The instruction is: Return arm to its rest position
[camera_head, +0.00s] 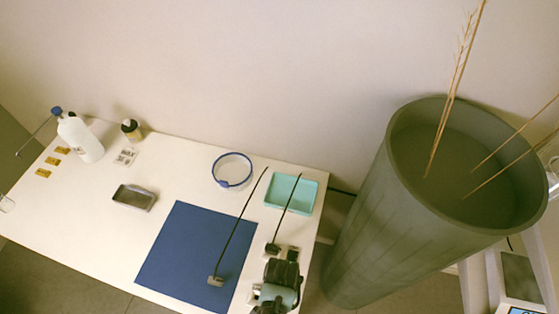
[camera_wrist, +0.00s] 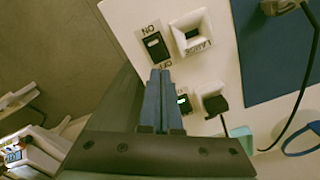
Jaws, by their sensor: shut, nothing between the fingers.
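My gripper (camera_wrist: 160,75) shows in the wrist view with its two blue-grey fingers pressed together and nothing between them. It hangs over the table's switch panel, close to an ON/OFF switch (camera_wrist: 155,44) and a second switch (camera_wrist: 184,103) with a small green light. In the head view the dark end of my arm is at the table's front right corner, over the sockets; its fingertips cannot be made out there.
A socket marked LARGE (camera_wrist: 191,37) is empty; the neighbouring socket holds a black plug (camera_wrist: 215,104). A blue mat (camera_head: 185,255), teal tray (camera_head: 291,193), metal tray (camera_head: 134,197), blue-rimmed ring (camera_head: 232,171) and white bottle (camera_head: 82,140) are on the table. A tall green planter (camera_head: 365,230) stands right.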

